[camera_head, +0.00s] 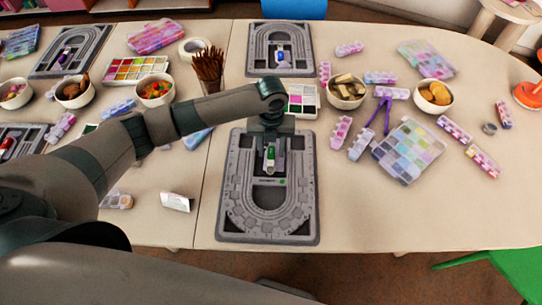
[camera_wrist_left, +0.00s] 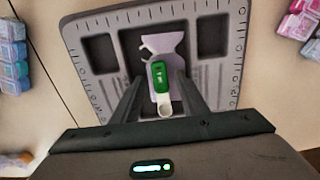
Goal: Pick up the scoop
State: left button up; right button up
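A slim piece that looks like the scoop (camera_wrist_left: 162,75) lies in the middle of a grey bead board (camera_wrist_left: 78,35) in the left wrist view. It has a green middle, a round white end toward me and a pale lilac flared part beyond; I cannot tell if these are one piece. It also shows as a small green and white shape (camera_head: 270,157) on the near board (camera_head: 235,215) in the head view. My left gripper (camera_wrist_left: 160,98) is open above the board, one finger on each side of the white end, with no clear contact. My right gripper is out of view.
A clear bead box (camera_head: 408,150) and a bowl of pale pieces (camera_head: 346,92) stand right of the board. A cup of brown sticks (camera_head: 208,72) stands behind my left arm. A white card (camera_head: 177,202) lies left. The table's front right is clear.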

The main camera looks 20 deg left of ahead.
pick_arm(q)
jog(key=shift+f, duration=0.15)
dwell(0.3)
grip_shut()
